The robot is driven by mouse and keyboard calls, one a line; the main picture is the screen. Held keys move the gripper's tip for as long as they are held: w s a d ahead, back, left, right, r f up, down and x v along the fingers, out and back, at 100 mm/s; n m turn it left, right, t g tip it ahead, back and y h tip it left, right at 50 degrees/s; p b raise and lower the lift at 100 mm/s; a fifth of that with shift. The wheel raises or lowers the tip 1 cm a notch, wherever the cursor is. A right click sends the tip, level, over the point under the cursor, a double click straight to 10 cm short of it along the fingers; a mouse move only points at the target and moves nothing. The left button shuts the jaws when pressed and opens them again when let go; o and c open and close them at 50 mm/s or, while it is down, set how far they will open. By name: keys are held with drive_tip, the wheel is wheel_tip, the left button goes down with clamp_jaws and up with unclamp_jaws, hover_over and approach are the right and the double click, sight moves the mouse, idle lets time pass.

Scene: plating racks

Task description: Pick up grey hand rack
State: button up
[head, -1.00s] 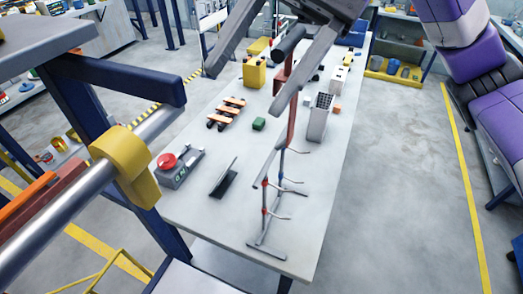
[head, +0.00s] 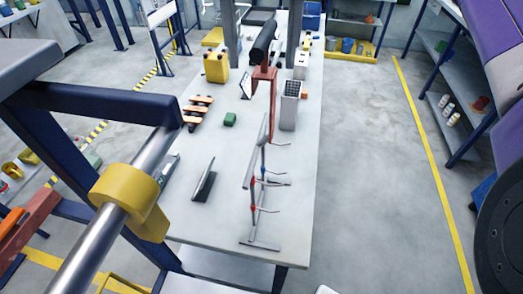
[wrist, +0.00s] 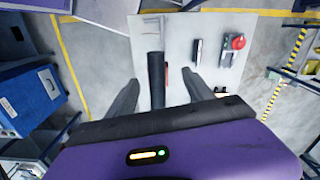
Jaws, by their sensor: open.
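The grey hand rack (head: 272,98) stands upright on the near part of the white table in the head view. It has a thin grey frame with side hooks, a flat grey foot, a red-brown upper part and a black grip at its top. My gripper (head: 262,62) is open at the top of the head view, with one grey finger on each side of the black grip. In the wrist view, the grip of the rack (wrist: 156,80) lies between the spread fingers of my gripper (wrist: 160,76), with gaps on both sides.
A dark tilted panel (head: 204,181), a green block (head: 230,119), a perforated grey container (head: 290,106) and a yellow container (head: 216,66) stand on the table (head: 215,238). A red button box (wrist: 233,50) shows in the wrist view. Floor right of the table is clear.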

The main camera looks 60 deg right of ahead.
sight(265, 72)
drive_tip(key=shift+s+d+f+p, duration=0.15)
drive_tip(key=shift+f+p, duration=0.3)
drive_tip(key=shift+f, duration=1.55)
clamp_jaws()
drive_tip(key=shift+r, duration=0.1)
